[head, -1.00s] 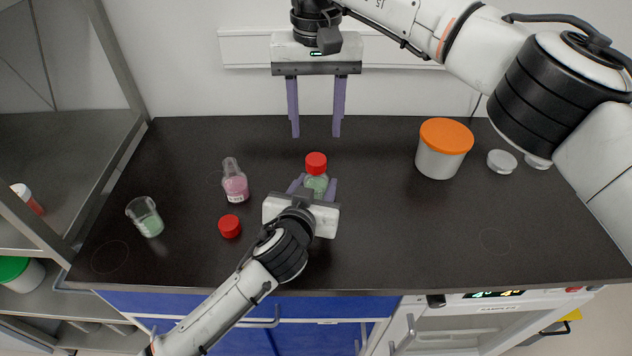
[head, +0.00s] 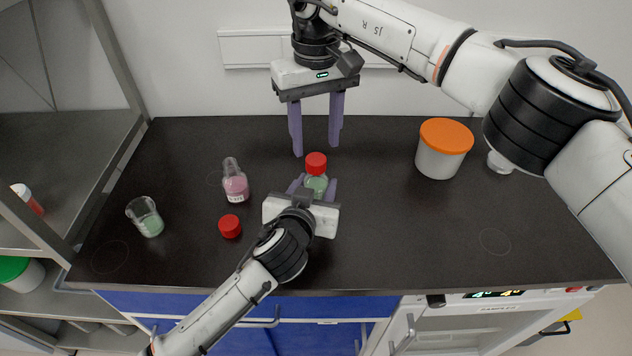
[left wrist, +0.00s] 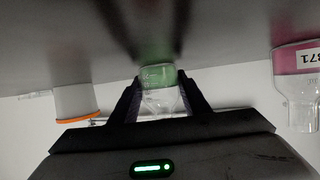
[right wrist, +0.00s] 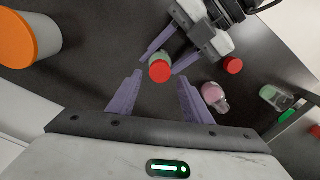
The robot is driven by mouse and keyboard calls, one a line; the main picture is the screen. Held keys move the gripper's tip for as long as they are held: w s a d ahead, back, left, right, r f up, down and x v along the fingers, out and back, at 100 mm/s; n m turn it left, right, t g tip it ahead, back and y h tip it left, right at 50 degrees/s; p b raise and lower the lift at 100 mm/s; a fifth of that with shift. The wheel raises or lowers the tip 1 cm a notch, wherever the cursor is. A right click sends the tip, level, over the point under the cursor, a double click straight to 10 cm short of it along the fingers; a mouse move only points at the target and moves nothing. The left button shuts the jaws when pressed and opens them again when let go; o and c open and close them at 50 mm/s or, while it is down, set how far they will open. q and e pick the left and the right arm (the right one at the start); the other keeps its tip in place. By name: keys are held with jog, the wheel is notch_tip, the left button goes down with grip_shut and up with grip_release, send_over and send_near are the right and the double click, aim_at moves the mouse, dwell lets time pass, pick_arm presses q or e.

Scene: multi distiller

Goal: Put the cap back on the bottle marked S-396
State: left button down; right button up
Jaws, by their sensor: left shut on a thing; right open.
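A bottle with green contents (head: 316,185) stands upright with a red cap (head: 316,162) sitting on its top; how tightly it sits cannot be told. My left gripper (head: 317,186) is shut around this bottle; the left wrist view also shows it between the fingers (left wrist: 158,90). No marking on it is readable. My right gripper (head: 315,150) is open and empty, just behind and above the capped bottle; the right wrist view shows the red cap (right wrist: 159,72) beyond and between its fingertips. A second red cap (head: 229,226) lies on the counter.
An uncapped bottle with pink contents (head: 236,186) stands to the left; its label (left wrist: 310,57) ends in 371. A beaker with green contents (head: 147,218) stands farther left. A white tub with orange lid (head: 443,150) stands right. The counter's right front is clear.

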aim_at(316, 159)
jog(key=shift+f, duration=2.35)
